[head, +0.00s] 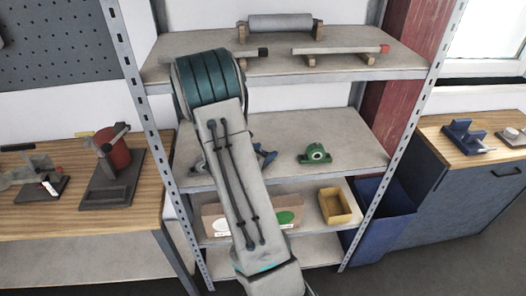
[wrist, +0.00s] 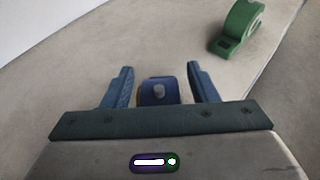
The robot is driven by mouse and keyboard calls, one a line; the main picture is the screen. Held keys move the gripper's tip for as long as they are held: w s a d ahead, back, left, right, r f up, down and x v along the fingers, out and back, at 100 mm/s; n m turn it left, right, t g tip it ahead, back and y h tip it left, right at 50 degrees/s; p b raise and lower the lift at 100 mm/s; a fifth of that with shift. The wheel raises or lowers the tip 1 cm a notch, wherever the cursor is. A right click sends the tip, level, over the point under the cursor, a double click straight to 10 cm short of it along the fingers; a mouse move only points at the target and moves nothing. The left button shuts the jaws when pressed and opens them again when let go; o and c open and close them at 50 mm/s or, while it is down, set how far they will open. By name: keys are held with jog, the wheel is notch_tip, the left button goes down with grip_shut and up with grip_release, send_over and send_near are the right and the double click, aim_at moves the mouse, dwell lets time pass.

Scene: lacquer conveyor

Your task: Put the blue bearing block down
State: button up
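In the head view my arm covers the block, and only blue parts stick out on both sides. A green bearing block (head: 314,154) stands to the right on the same shelf, also in the wrist view (wrist: 238,28).
The upper shelf (head: 380,62) holds rollers on wooden supports. A yellow bin (head: 339,205) and a cardboard box (head: 213,220) are on the lower shelf. Steel rack posts (head: 410,120) stand either side. A blue fixture (head: 462,136) sits on the right cabinet.

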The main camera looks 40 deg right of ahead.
jog(key=shift+r, duration=0.1)
jog(key=shift+r, duration=0.15)
jog(key=shift+a, duration=0.3)
jog(key=s+a+r+m+y, duration=0.4)
jog(key=s+a+r+m, duration=0.1)
jog(key=a, duration=0.5)
jog(key=s+a+r+m+y+b, duration=0.1)
jog(key=s+a+r+m+y, duration=0.3)
jog(key=s+a+m, duration=0.4)
jog(key=s+a+r+m+y, duration=0.5)
jog(key=s+a+r+m, duration=0.1)
jog(key=a, duration=0.6)
jog(key=shift+s+a+r+m+t+b, duration=0.25)
jog(key=shift+m+t+b, duration=0.05)
jog(key=shift+m, duration=0.5)
